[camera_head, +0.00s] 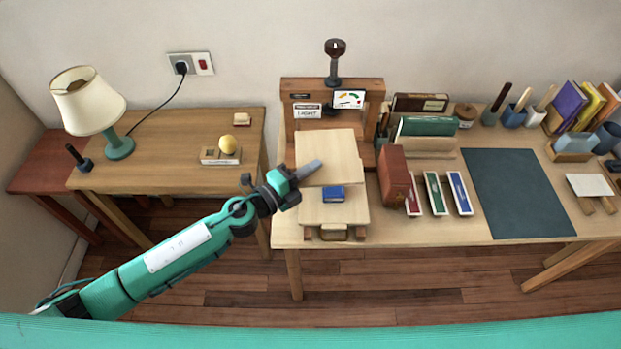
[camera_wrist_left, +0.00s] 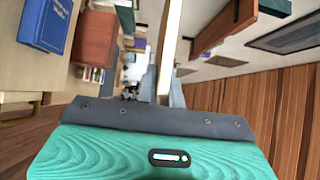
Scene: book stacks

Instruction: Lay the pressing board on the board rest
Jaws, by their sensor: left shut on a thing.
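My left gripper (camera_head: 308,170) is shut on a pale wooden pressing board (camera_head: 328,152) by its left edge. The board is held in front of the wooden press (camera_head: 374,90). In the left wrist view the board (camera_wrist_left: 169,42) shows edge-on between the two grey fingers. Below and in front of it is a pale wooden slab (camera_head: 318,212) with a handle at its front, bearing a small blue book (camera_head: 333,193). The blue book also shows in the left wrist view (camera_wrist_left: 48,25). I cannot tell for sure which thing is the board rest. My right gripper is not in view.
A red-brown box (camera_head: 394,177) stands right of the slab, beside several slim books. A dark mat (camera_head: 518,190) lies further right. A side table (camera_head: 160,165) at left bears a lamp (camera_head: 90,102) and a small tray (camera_head: 214,155). A gap separates the tables.

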